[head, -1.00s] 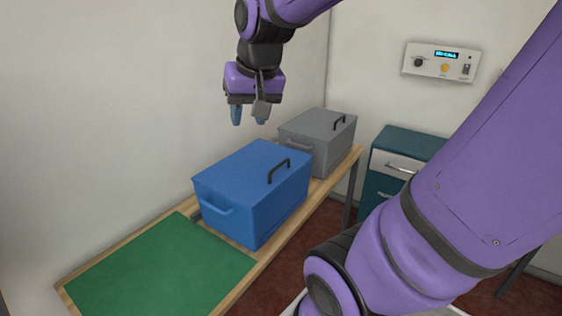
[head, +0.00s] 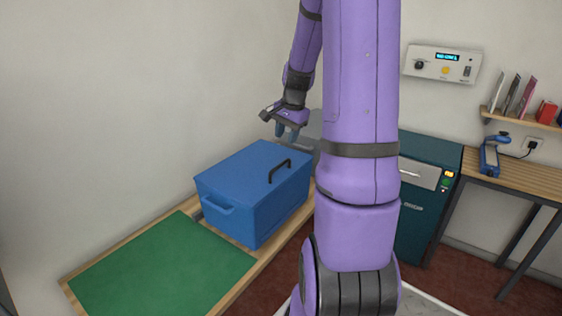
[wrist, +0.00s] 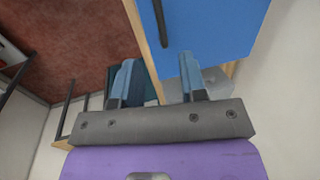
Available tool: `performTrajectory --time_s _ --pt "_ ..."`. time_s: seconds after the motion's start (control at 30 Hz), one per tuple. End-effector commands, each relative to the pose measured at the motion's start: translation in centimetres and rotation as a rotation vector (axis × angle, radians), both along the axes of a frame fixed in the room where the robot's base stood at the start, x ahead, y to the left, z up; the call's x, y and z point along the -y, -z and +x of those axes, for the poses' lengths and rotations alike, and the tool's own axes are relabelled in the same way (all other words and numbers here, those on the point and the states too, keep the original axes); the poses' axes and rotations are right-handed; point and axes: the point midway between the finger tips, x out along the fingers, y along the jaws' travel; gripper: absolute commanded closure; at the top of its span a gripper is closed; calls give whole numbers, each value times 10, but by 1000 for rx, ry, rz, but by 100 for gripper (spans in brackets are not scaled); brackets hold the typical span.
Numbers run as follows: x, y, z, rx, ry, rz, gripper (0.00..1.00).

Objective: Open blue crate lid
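The blue crate (head: 231,213) stands on the wooden bench, with its flat blue lid (head: 248,165) shut on top. A dark handle (head: 280,171) stands on the lid near its right edge. My gripper (head: 287,135) is above and behind the far right corner of the crate, apart from it. In the wrist view my gripper (wrist: 157,75) has its two blue fingers apart with nothing between them. The blue lid (wrist: 205,30) and its dark handle (wrist: 160,22) show beyond the fingertips there.
A grey crate, mostly hidden behind my arm, stands behind the blue one. A green mat (head: 160,268) lies clear in front. A teal cabinet (head: 425,215) stands right. A control panel (head: 442,63) hangs on the wall.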

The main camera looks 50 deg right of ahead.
Motion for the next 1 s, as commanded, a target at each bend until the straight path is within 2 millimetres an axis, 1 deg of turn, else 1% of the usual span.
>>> performTrajectory --time_s 0.17,0.4,0.6,0.8,1.0 --pt "-1 25 4 -3 -2 4 61" --pt "-2 67 13 -3 -3 3 61" --pt "-2 91 18 -2 -5 2 61" --pt "-3 99 20 -1 -4 0 61" --pt "-3 100 20 -1 -4 0 61"
